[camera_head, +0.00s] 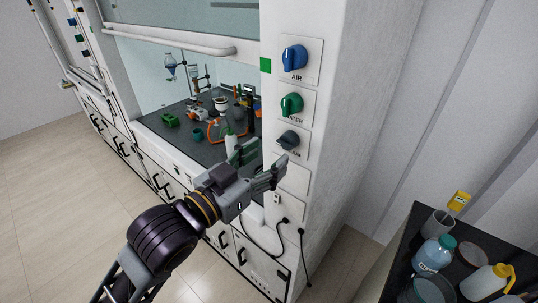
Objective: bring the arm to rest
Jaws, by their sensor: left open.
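My left arm comes in from the lower left. Its left gripper (262,165) is open and empty, with its two fingers apart, in front of the right edge of the fumehood opening. My right gripper is not in view.
The panel also bears a blue AIR knob (294,57) and a green WATER knob (291,104). Glassware and several small items stand on the dark hood worktop (190,142). A dark bench at the lower right holds a blue-capped bottle (434,254). Tiled floor (50,200) is clear at left.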

